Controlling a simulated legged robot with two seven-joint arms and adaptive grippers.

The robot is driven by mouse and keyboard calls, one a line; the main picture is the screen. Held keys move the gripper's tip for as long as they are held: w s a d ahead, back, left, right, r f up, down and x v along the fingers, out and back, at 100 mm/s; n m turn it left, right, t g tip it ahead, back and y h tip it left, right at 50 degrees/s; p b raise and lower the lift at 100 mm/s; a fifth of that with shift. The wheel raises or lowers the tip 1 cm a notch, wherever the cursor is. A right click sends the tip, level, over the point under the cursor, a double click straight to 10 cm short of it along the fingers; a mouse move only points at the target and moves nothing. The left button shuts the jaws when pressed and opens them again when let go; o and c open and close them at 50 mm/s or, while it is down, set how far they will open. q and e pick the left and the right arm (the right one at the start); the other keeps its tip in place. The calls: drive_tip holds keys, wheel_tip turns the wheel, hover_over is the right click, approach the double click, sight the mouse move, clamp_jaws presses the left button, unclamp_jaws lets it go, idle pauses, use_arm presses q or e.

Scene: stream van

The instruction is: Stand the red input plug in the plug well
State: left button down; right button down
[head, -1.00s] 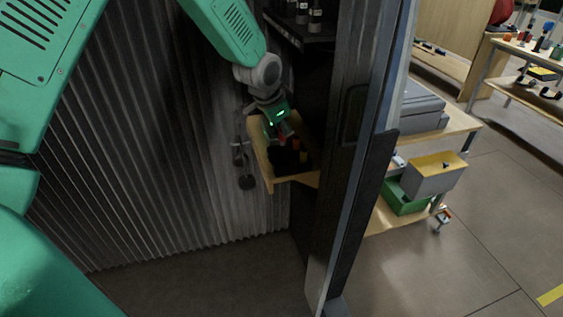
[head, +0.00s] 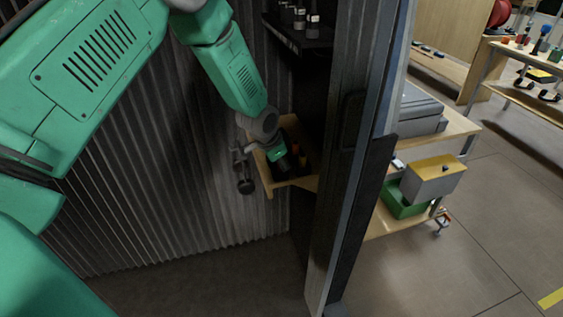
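My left gripper (head: 283,163) is low inside a small wooden tray (head: 283,184) against the corrugated wall. Its fingers are dark and hard to separate from the dark things in the tray, so I cannot see whether they are open or shut. I cannot make out the red input plug; the gripper may hide it. I cannot make out the plug well either. Small orange items (head: 297,150) stand in the tray just right of the gripper. My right gripper is not in view.
A dark shelf (head: 298,38) with several small bottles hangs above the tray. A dark fitting (head: 245,186) is left of the tray. A tall door post (head: 350,170) stands close on the right. Beyond it are a green bin (head: 404,205) and open floor.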

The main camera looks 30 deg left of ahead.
use_arm(q)
drive_tip(key=c, duration=1)
unclamp_jaws()
drive_tip(key=v, duration=1.2)
drive_tip(key=s+d+f+n+g, duration=0.1)
drive_tip(key=s+d+f, duration=0.3)
drive_tip(key=s+f, duration=0.5)
drive_tip(key=s+d+f+n+g, duration=0.2)
drive_tip(key=s+d+f, duration=0.1)
drive_tip(key=s+f, duration=0.7)
drive_tip(key=s, duration=0.4)
drive_tip(key=s+d+f+n+g, duration=0.1)
drive_tip(key=s+f, duration=0.1)
drive_tip(key=s, duration=0.3)
drive_tip(key=s+d+f+n, duration=0.1)
drive_tip(key=s, duration=0.5)
drive_tip(key=shift+s+f, duration=0.1)
drive_tip(key=shift+f, duration=0.15)
drive_tip(key=shift+a, duration=0.1)
